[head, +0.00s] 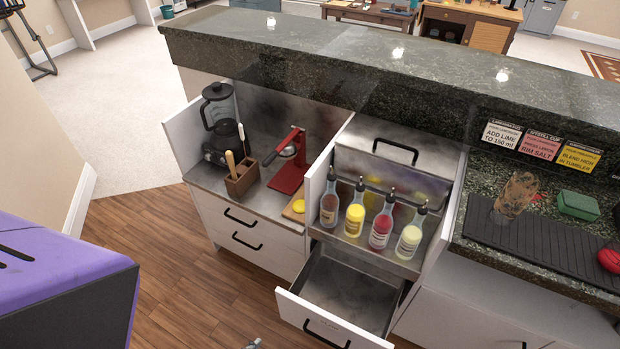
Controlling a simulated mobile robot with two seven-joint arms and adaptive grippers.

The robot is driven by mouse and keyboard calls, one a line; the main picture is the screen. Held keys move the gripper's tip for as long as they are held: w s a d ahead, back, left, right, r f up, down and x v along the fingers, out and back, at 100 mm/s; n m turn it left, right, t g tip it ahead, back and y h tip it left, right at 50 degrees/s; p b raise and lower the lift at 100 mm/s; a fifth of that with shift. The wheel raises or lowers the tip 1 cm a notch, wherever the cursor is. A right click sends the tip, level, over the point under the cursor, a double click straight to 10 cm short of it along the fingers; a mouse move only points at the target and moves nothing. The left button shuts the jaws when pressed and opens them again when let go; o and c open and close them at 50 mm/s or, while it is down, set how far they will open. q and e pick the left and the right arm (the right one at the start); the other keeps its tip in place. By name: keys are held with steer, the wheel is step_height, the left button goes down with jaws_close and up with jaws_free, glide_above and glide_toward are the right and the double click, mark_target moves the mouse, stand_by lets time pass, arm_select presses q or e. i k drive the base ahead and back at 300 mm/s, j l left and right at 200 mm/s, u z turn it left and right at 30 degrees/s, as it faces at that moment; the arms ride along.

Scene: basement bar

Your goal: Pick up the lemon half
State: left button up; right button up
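The lemon half (299,206) is a small bright yellow shape. It lies on a wooden board (291,214) at the right front of the low steel counter, close to the counter's front edge and beside the bottle compartment's side wall. A small grey tip (254,344) shows at the bottom edge of the head view, well below and in front of the lemon half. It looks like the end of my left gripper, but too little shows to tell if it is open. My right gripper is not in view.
A red citrus press (288,176), wooden utensil holder (241,179) and blender (219,124) stand left of the lemon half. Several squeeze bottles (355,211) stand to its right. An open empty drawer (349,292) juts out below them. A purple-topped object (60,262) fills the lower left.

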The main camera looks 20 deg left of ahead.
mark_target(298, 207)
steer(key=j+z, duration=0.25)
steer(key=z, duration=0.15)
steer(key=j+z, duration=0.25)
steer(key=z, duration=0.15)
steer(key=j+z, duration=0.55)
steer(key=k+j+z, duration=0.2)
steer(key=j, duration=0.25)
steer(key=j+z, duration=0.2)
steer(key=k+j, duration=0.15)
steer(key=j, duration=0.2)
steer(key=k+j+z, duration=0.1)
steer(key=j, duration=0.25)
steer(key=k+j, duration=0.25)
steer(key=j, duration=0.5)
steer(key=i+j, duration=0.15)
steer(key=j, duration=0.35)
steer(key=z, duration=0.05)
